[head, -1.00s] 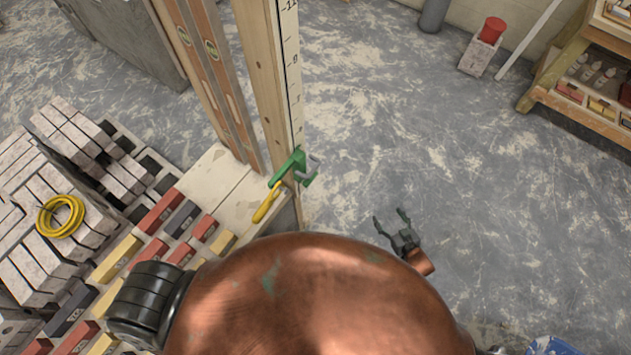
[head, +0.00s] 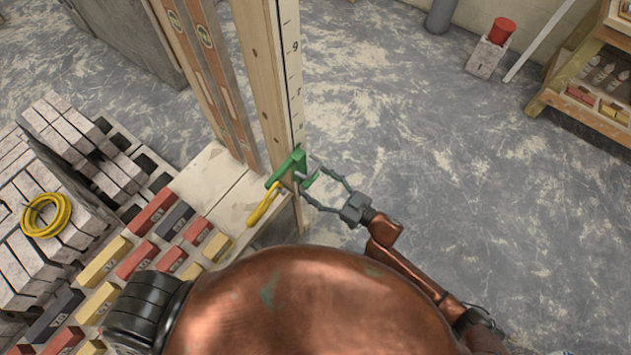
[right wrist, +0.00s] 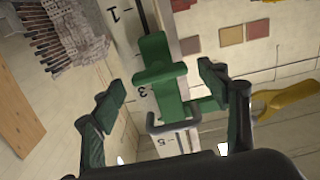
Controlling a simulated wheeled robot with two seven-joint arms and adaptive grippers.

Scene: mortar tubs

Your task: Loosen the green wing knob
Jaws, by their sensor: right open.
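The green wing knob (right wrist: 158,68) shows in the right wrist view between my right gripper's two fingers, with space on both sides. In the head view it is part of, or lies against, a green clamp (head: 288,168) on the upright wooden post, where I cannot tell knob from clamp body. My right gripper (head: 314,184) is open, its fingertips on either side of the clamp's right end. The open fingers (right wrist: 160,85) also show in the right wrist view. My left gripper is out of view.
The post (head: 262,75) carries a number scale. Brick stacks (head: 60,190) with a yellow coil (head: 46,214) stand at the left. A wooden shelf (head: 590,110) stands at the right.

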